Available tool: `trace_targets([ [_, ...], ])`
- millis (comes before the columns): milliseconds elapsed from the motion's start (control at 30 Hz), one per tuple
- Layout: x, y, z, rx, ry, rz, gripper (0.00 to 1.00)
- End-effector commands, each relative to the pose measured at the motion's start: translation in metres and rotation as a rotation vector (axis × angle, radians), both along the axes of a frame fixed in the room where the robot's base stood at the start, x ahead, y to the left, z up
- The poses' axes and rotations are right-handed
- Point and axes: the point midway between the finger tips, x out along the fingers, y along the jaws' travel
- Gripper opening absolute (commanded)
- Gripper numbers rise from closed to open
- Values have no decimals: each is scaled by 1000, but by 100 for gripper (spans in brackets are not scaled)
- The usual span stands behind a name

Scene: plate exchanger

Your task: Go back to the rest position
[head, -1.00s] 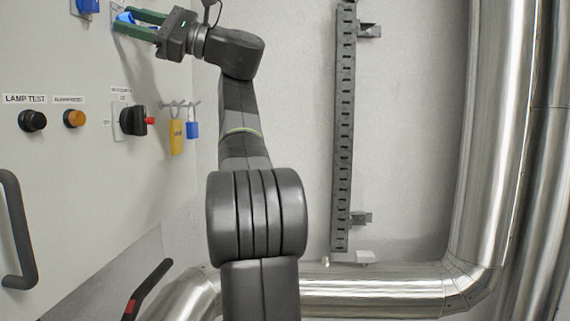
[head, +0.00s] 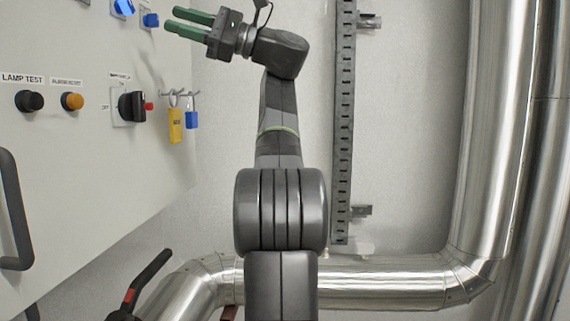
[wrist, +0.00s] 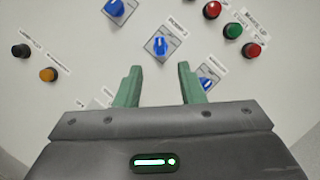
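My gripper (head: 187,24) is at the upper left of the head view, in front of the panel and apart from it. Its green fingers are spread with nothing between them, and it also shows in the wrist view (wrist: 160,86). A blue switch (wrist: 159,46) on the panel stands straight beyond the fingers in the wrist view. Two blue switches show in the head view, one at the top edge (head: 124,7) and one to its right (head: 151,20).
The panel (head: 80,190) carries a black button (head: 29,101), an orange button (head: 72,101) and a black rotary switch (head: 132,106). Yellow (head: 175,125) and blue (head: 191,118) padlocks hang beside it. A slotted rail (head: 343,130) and large metal pipes (head: 490,150) stand to the right.

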Motion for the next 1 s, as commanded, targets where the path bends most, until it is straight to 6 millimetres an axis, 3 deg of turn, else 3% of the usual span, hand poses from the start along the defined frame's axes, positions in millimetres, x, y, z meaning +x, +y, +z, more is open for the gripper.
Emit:
trace_targets([
  [233,10,-47,-15,0,-1,-3,35],
  [300,4,-26,-5,1,-2,5,35],
  [900,-20,88,28,0,-1,4,35],
  [1000,-21,87,25,6,71,0,35],
])
